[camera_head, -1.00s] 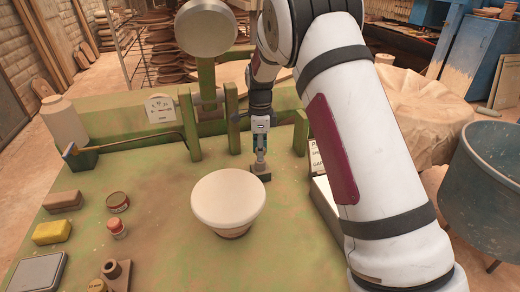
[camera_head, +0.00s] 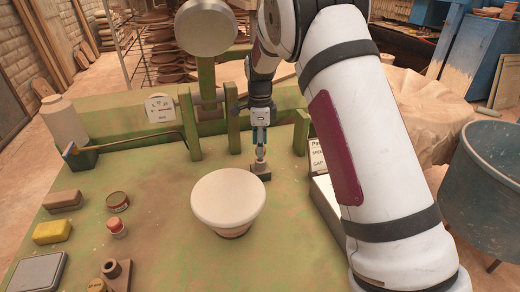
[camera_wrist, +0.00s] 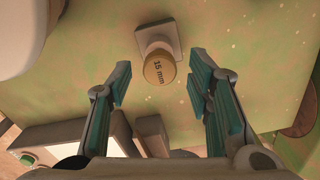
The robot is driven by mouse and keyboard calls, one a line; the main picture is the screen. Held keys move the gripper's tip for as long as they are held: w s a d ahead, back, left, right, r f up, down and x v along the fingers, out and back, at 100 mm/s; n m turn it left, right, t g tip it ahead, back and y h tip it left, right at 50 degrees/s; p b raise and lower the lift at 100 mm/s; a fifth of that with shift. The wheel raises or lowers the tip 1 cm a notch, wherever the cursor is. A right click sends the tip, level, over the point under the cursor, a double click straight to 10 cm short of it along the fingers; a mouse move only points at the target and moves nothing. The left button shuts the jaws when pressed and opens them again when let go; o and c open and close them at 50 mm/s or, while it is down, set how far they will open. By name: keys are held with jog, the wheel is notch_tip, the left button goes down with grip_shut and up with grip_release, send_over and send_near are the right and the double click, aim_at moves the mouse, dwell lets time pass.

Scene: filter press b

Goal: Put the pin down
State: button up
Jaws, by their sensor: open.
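The pin shows in the wrist view as a round tan head (camera_wrist: 159,72) marked "15 mm". It stands in a small grey block (camera_wrist: 157,36). In the head view the dark block (camera_head: 260,172) sits on the green bench just behind the cream bowl, with the pin (camera_head: 260,160) upright in it. My gripper (camera_wrist: 160,80) is open, its teal-padded fingers apart on either side of the pin head with a gap to each. In the head view my gripper (camera_head: 260,150) is right above the block. How far the fingertips are above the head is hard to tell.
The cream bowl (camera_head: 228,198) stands close in front of the block. Green posts (camera_head: 232,120) rise behind, and a white sign (camera_head: 318,160) stands to the right.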

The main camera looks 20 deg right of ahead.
notch_tip(320, 180, up, 10)
jog(key=f, duration=0.1)
jog(key=s+r+n, duration=0.5)
jog(key=s+r, duration=0.4)
jog(key=s, duration=0.1)
jog(key=s+f+n+t, duration=0.1)
jog(key=s+n+t, duration=0.2)
jog(key=s+n, duration=1.3)
jog(key=s, duration=1.5)
jog(key=shift+s+d+f, duration=0.2)
jog(key=shift+f, duration=0.1)
jog(key=shift+t, duration=0.6)
notch_tip(320, 180, up, 4)
jog(key=p, duration=0.3)
jog(key=shift+r, duration=0.2)
